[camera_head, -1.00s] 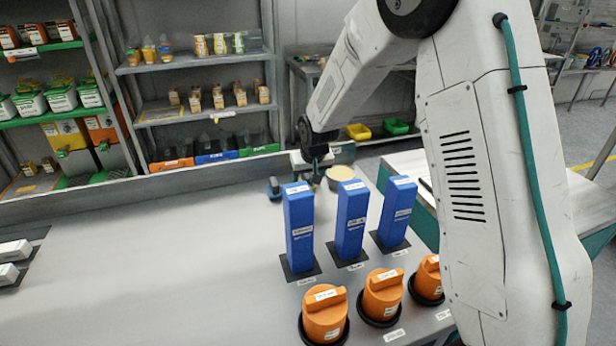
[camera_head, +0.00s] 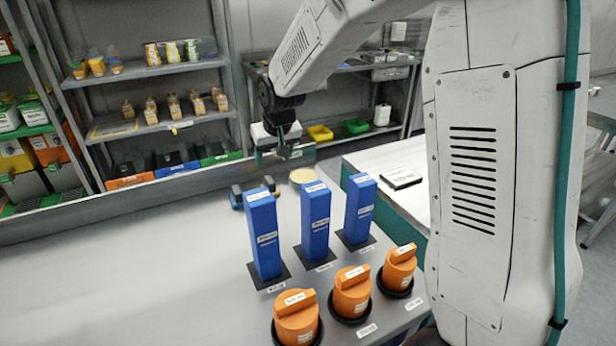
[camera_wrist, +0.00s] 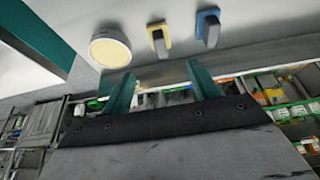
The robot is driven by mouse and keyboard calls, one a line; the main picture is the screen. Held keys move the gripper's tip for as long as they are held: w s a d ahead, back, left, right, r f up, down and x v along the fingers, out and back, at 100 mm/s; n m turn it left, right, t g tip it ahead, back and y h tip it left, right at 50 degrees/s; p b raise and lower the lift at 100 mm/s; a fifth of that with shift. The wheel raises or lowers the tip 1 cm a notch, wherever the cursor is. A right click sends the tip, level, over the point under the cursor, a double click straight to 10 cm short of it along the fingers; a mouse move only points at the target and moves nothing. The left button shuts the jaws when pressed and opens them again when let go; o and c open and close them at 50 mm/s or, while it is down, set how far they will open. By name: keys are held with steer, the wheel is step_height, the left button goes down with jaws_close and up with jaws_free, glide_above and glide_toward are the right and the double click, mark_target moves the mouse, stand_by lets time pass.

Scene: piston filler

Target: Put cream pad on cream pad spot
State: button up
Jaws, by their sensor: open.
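A round, cream-topped disc (camera_head: 303,176), which looks like the cream pad, lies at the back of the grey table, behind the blue boxes. It also shows in the wrist view (camera_wrist: 110,50), above the left finger. My gripper (camera_head: 283,153) is raised near the back edge of the table, above and slightly left of the disc. In the wrist view my gripper (camera_wrist: 162,82) has its two green fingers wide apart with nothing between them. A dark flat plate with a white label (camera_head: 401,178) lies on the white side table; I cannot tell whether it is the cream pad spot.
Upright blue boxes (camera_head: 315,222) and orange knobs (camera_head: 352,293) stand in front of the disc. Small lever-like pieces on yellow (camera_wrist: 158,45) and blue (camera_wrist: 207,28) bases are beside the disc. Shelves (camera_head: 150,72) stand behind. The table's left is clear.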

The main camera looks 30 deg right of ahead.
steer(key=s+r+g, duration=0.1)
steer(key=s+r, duration=0.2)
steer(key=s, duration=1)
steer(key=s+d+r+g, duration=0.1)
steer(key=s+r, duration=0.2)
steer(key=s, duration=1)
steer(key=s+d+r+g, duration=0.1)
steer(key=s+r, duration=0.2)
steer(key=s, duration=1)
steer(key=shift+s+d, duration=0.2)
steer(key=shift+c, duration=0.3)
